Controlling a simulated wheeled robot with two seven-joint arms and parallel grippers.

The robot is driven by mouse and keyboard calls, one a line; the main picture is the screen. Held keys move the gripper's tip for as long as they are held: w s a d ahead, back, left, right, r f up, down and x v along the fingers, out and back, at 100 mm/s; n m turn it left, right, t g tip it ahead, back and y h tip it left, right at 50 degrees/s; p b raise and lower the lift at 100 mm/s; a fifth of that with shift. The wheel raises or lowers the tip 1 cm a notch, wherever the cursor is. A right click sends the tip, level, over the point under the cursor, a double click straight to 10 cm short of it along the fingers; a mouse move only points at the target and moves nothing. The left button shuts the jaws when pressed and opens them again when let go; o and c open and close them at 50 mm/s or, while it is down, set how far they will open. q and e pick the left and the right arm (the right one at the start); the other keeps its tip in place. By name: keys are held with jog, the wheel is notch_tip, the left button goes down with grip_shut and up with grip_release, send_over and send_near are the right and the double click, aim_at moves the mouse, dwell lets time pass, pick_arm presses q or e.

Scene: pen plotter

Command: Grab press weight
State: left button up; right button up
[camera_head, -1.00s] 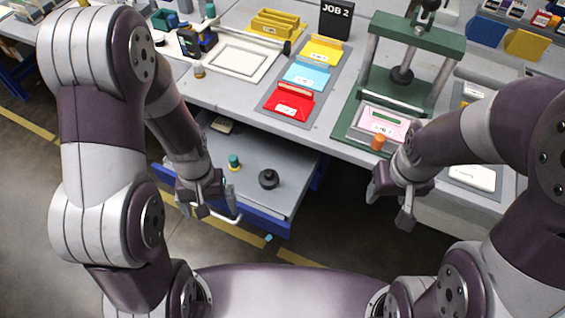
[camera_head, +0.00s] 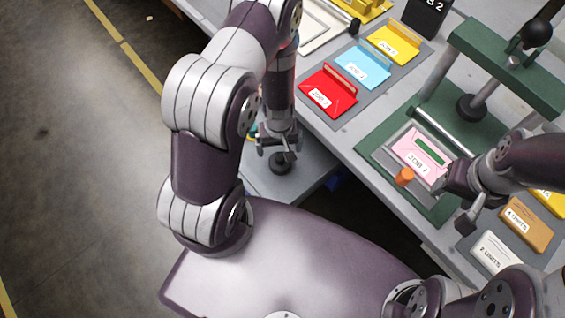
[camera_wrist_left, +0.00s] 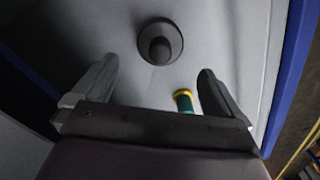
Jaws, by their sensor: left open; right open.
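In the left wrist view my left gripper (camera_wrist_left: 156,75) is open and empty. The weight appears just beyond the fingertips, roughly centred between them and apart from both. My right gripper (camera_head: 457,205) is open beside the pink JOB 1 card (camera_head: 415,150) on the green press's base, away from the weight.
A small green and yellow cylinder (camera_wrist_left: 184,101) stands in the drawer near my left gripper's right finger. The drawer's blue side (camera_wrist_left: 289,70) bounds it. Red (camera_head: 328,95), blue (camera_head: 362,67) and yellow (camera_head: 393,43) envelopes lie on the bench beside the green press (camera_head: 505,65).

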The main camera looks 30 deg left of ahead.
aim_at(280, 157)
pick_arm(q)
notch_tip(280, 157, down, 3)
jog(key=shift+w+d+r+b, duration=0.1)
jog(key=shift+w+r+b, duration=0.05)
jog(key=shift+b, duration=0.15)
jog(key=f+b, duration=0.1)
jog(key=f, duration=0.1)
jog(key=s+f+b, duration=0.1)
jog(key=f, duration=0.1)
jog(key=shift+d+f, duration=0.1)
jog(key=shift+d, duration=0.05)
pick_arm(e)
notch_tip(280, 157, down, 3)
jog(key=shift+f, duration=0.2)
pick_arm(q)
jog(key=shift+w+f, duration=0.1)
jog(key=shift+f, duration=0.25)
pick_arm(e)
jog(key=shift+w, duration=0.15)
pick_arm(q)
jog(key=shift+r, duration=0.1)
jog(key=c, duration=1.8)
